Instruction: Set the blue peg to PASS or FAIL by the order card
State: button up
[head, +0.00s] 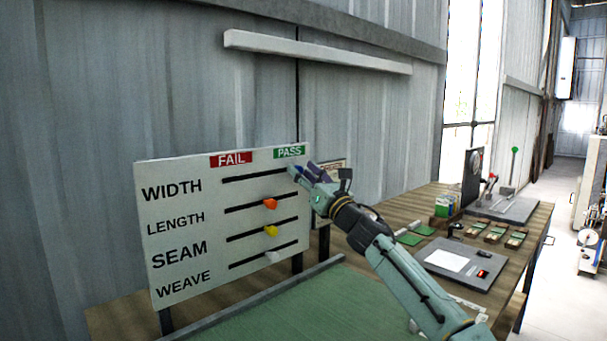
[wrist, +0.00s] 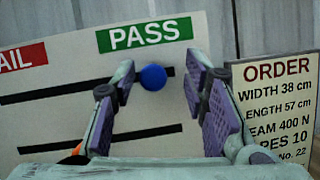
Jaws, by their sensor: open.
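The upright white board (head: 180,290) has slots for WIDTH, LENGTH, SEAM and WEAVE, with a red FAIL label (head: 231,159) and a green PASS label (head: 289,152) on top. The blue peg (wrist: 153,77) is in the top slot, WIDTH, near its right end below PASS. My gripper (wrist: 160,88) is open, with one finger on each side of the peg and gaps visible; in the head view it partly hides that slot end. The order card (wrist: 272,110) stands right of the board; it reads WIDTH 38 cm, LENGTH 57 cm, and its lower lines are partly cut off.
An orange peg (head: 270,204), a yellow peg (head: 271,231) and a pale peg (head: 271,257) sit in the lower slots. A green mat (head: 300,310) lies before the board. A grey panel with paper (head: 447,260) and small green items are on the bench at right.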

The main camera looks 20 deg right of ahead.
jog(key=v, duration=1.2)
dwell(0.4)
